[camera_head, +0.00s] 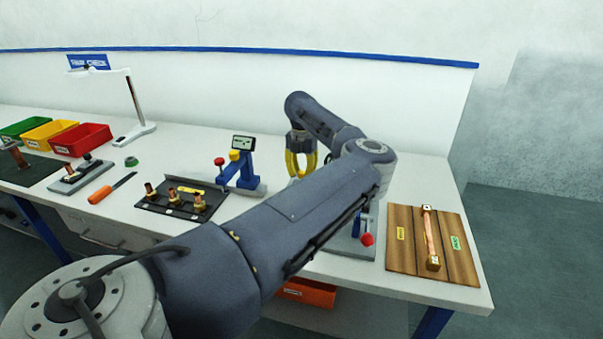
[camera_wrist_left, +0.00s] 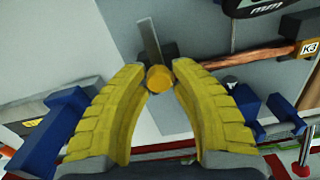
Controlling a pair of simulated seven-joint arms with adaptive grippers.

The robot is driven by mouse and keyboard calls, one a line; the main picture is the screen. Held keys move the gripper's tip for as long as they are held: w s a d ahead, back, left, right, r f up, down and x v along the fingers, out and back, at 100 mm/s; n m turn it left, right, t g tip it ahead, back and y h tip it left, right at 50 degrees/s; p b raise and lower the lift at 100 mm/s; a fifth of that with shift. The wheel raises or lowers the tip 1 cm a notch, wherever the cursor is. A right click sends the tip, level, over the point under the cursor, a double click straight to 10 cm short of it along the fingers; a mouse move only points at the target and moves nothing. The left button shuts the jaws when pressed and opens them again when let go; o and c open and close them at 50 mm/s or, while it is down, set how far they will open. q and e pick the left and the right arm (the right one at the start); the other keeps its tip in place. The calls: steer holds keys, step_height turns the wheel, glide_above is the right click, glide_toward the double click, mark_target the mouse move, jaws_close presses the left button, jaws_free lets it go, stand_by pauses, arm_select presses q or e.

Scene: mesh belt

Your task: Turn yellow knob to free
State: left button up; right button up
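My left gripper (camera_head: 302,172) has yellow fingers and points down over the bench, partly behind my own arm. In the left wrist view its fingertips (camera_wrist_left: 159,72) are apart, with a round yellow-orange knob (camera_wrist_left: 159,79) between them. Narrow gaps seem to show on both sides; contact cannot be told. A grey metal strip (camera_wrist_left: 151,42) lies beyond the knob. In the head view a yellow knob (camera_head: 235,155) sits on a blue gauge stand (camera_head: 246,172), left of the gripper. Whether both views show the same knob is unclear. My right gripper is out of view.
A copper bar tagged K3 (camera_wrist_left: 258,54) lies near the right finger. Red balls (camera_head: 219,161) and (camera_head: 367,239) mark two fixtures, the nearer mostly hidden by my arm. A black tray (camera_head: 190,206) with copper parts is left; a wooden board (camera_head: 402,262) is right.

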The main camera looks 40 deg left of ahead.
mark_target(301, 172)
arm_select(q)
steer(key=o, duration=0.5)
steer(key=shift+c, duration=0.2)
step_height(301, 172, up, 12)
stand_by(0.4)
